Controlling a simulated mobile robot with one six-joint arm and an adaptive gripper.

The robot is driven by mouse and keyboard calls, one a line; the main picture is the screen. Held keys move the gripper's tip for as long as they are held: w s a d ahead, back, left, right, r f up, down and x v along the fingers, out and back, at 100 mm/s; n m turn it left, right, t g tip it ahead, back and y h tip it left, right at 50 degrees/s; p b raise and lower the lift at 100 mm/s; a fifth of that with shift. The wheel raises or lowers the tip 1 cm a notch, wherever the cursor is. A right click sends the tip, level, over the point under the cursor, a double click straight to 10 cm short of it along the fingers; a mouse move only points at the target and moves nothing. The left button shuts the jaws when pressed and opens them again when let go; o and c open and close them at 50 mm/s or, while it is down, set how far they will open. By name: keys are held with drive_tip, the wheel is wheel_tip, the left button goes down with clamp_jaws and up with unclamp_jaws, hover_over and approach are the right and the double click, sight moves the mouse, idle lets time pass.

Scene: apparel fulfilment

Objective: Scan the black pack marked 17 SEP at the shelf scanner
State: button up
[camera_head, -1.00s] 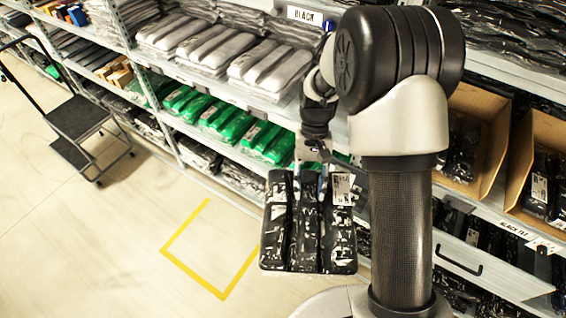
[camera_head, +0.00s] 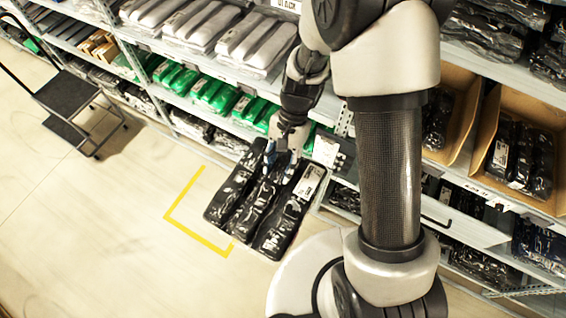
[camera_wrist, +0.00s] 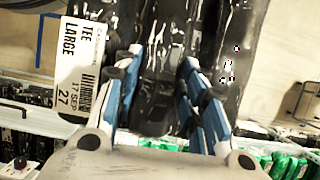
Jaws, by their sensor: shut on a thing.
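The black pack (camera_head: 240,212) is a wide bundle of three dark, shiny rolls. It hangs tilted above the floor, just in front of the shelving. Its white label, in the wrist view (camera_wrist: 78,70), reads TEE LARGE, 17 SEP 27. My gripper (camera_head: 283,158) is shut on the pack's upper edge at the middle roll. In the wrist view my gripper (camera_wrist: 160,72) has its blue-lined fingers on both sides of that roll.
Shelving holds green packs (camera_head: 213,95), grey packs (camera_head: 255,42) and cardboard bins (camera_head: 510,150) of black packs. A dark step cart (camera_head: 75,115) stands at the left. Yellow tape (camera_head: 182,205) marks the floor, which is clear at lower left.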

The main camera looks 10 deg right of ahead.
idle(0.4)
drive_tip(key=s+a+r+p, duration=0.1)
drive_tip(key=r+p, duration=0.1)
drive_tip(key=s+a+r+p, duration=0.1)
drive_tip(key=s+r+p, duration=0.1)
drive_tip(key=r, duration=0.1)
drive_tip(key=s+a+r+p, duration=0.1)
drive_tip(key=r+p, duration=0.1)
drive_tip(key=r, duration=0.1)
drive_tip(key=shift+s+a, duration=0.1)
drive_tip(key=shift+s, duration=0.1)
drive_tip(key=shift+s+a, duration=0.1)
drive_tip(key=shift+s, duration=0.05)
idle(0.5)
